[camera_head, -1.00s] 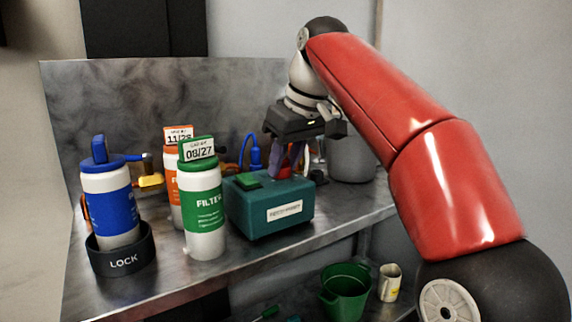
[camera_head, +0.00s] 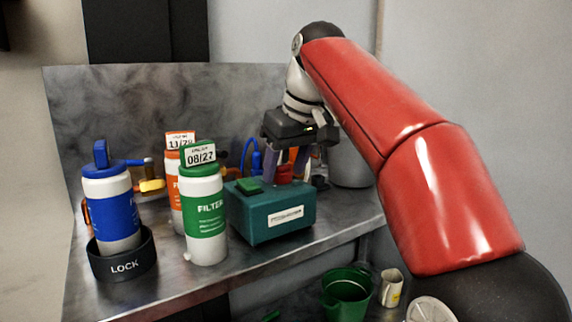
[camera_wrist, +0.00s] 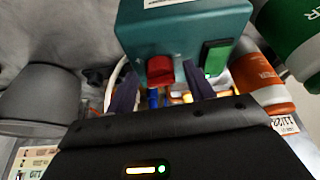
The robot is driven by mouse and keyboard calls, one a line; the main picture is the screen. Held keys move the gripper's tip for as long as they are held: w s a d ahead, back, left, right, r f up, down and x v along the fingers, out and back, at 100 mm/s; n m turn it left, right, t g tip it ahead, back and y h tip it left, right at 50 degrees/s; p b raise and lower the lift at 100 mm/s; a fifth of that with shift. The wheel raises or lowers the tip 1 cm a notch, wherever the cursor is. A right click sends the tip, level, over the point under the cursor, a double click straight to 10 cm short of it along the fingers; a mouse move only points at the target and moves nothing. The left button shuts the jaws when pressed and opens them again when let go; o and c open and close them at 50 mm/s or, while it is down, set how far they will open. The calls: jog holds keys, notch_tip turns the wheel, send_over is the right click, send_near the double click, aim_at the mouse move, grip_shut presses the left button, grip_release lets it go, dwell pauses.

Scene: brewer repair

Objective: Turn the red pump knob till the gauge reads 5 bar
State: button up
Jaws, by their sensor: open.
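The red pump knob (camera_head: 284,172) sits on top of the teal pump box (camera_head: 262,216), at its right side. In the wrist view the knob (camera_wrist: 160,70) shows between my two dark fingers, and the box (camera_wrist: 185,30) fills the top. My gripper (camera_wrist: 161,88) is open, one finger on each side of the knob's line; I cannot tell whether either touches it. In the head view my gripper (camera_head: 287,160) hangs over the back of the box, its fingers partly hidden. No gauge face is readable in either view.
A green switch (camera_head: 248,186) is beside the knob. A green-labelled filter (camera_head: 204,215) stands left of the box, with an orange one (camera_head: 172,190) behind. A blue filter (camera_head: 112,215) sits in a black LOCK ring (camera_head: 122,266). A grey pot (camera_head: 350,172) is right.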

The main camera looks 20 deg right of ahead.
jog(key=p+v, duration=0.2)
jog(key=v, duration=0.5)
jog(key=shift+s+r, duration=0.2)
jog(key=shift+r, duration=0.15)
